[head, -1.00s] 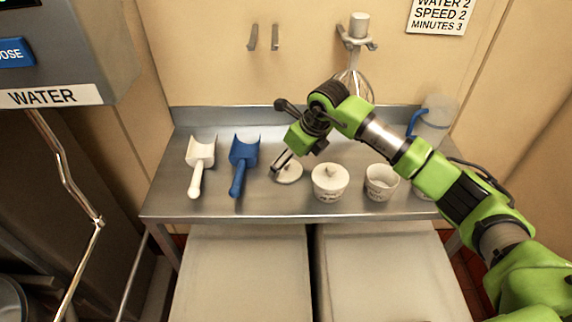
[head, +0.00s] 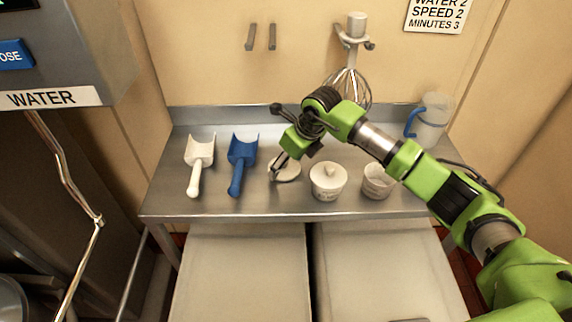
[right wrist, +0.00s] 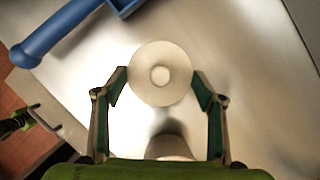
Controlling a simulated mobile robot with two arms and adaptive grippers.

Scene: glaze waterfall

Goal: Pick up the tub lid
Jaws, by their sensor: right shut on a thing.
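The tub lid (head: 287,175) is a round white disc with a knob, at the middle of the steel table, between the blue scoop and a lidded tub. In the right wrist view the lid (right wrist: 160,55) lies between the two fingers, with its knob at the centre. My right gripper (right wrist: 161,84) is shut on the lid, with a fingertip at each side of its rim. In the head view the right gripper (head: 278,170) reaches down over the lid and partly hides it. I cannot tell whether the lid is clear of the table. My left gripper is not in view.
A white tub with a knobbed lid (head: 327,185) stands just right, then an open tub (head: 377,185). A blue scoop (head: 241,160) and a white scoop (head: 199,160) lie left. A clear jug (head: 432,120) stands at back right. A whisk (head: 350,85) hangs behind.

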